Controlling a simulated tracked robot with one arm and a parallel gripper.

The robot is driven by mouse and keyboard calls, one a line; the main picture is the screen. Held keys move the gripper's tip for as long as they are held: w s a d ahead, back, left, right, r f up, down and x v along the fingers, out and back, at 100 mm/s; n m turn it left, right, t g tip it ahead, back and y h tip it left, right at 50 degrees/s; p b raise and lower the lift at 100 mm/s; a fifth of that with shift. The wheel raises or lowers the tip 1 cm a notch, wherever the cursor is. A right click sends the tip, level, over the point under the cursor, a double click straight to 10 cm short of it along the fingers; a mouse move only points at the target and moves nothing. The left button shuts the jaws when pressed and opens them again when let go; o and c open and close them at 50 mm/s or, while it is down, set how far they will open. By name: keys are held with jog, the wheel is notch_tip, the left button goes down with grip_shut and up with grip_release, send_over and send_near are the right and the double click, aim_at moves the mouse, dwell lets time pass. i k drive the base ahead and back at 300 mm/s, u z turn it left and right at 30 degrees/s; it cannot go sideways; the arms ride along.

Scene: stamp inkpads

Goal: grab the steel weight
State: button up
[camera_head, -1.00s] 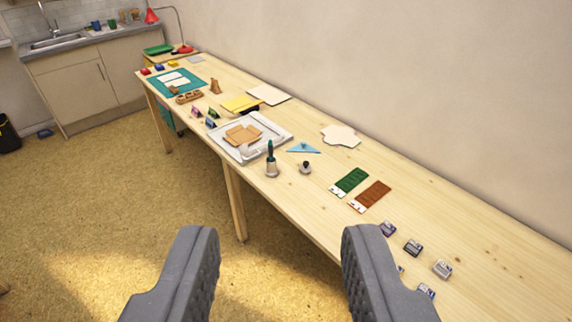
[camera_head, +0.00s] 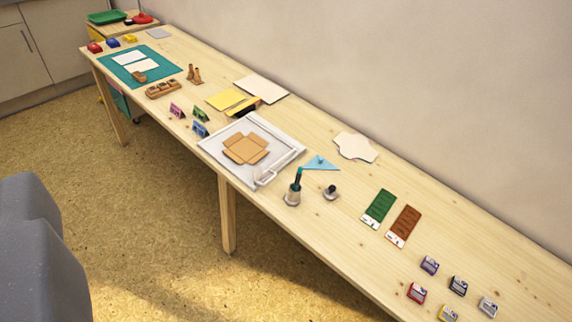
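A small dark grey knobbed piece (camera_head: 331,192), which looks like the steel weight, stands upright on the wooden table right of centre. It is just right of a green-handled tool with a pale round base (camera_head: 293,193), with a gap between them. One grey finger of my gripper (camera_head: 40,255) shows at the lower left edge. The other finger is out of view. The finger is well apart from the weight and nothing is held against it.
A white tray (camera_head: 214,143) holding an open cardboard box and a blue triangle (camera_head: 322,163) lie near the weight. Green (camera_head: 379,208) and brown (camera_head: 403,225) strips lie to its right. Several small coloured inkpads (camera_head: 429,265) sit farther right. The table's front edge is close.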

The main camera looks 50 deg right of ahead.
aim_at(330, 194)
jog(key=z, duration=0.3)
jog(key=i, duration=1.35)
jog(key=z, duration=0.65)
